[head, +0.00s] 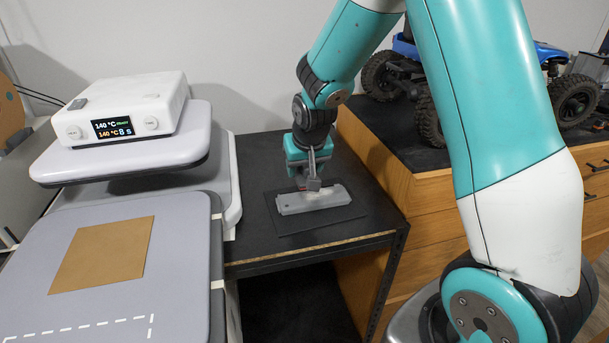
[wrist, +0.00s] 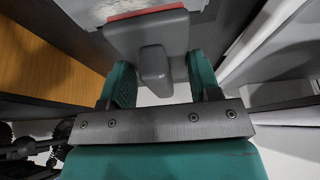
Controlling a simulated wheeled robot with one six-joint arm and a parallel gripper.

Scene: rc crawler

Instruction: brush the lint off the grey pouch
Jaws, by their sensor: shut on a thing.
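The grey pouch (head: 298,203) lies flat on a dark mat (head: 290,224) on the black table. A pale patch, perhaps lint, shows on its top near the brush. My gripper (head: 306,172) is just above the pouch, pointing down. It is shut on a grey brush (head: 314,185), which is low over or touching the pouch; I cannot tell which. In the wrist view, the two teal fingers of my gripper (wrist: 161,82) hold the brush's grey handle (wrist: 154,64), and a red strip shows along its far edge. The pouch is mostly hidden there.
A heat press (head: 120,165) with a white control box (head: 160,95) stands to the left, a brown sheet (head: 103,254) on its grey plate. A wooden cabinet (head: 430,190) bearing a blue crawler car (head: 400,48) stands to the right. Bare tabletop surrounds the mat.

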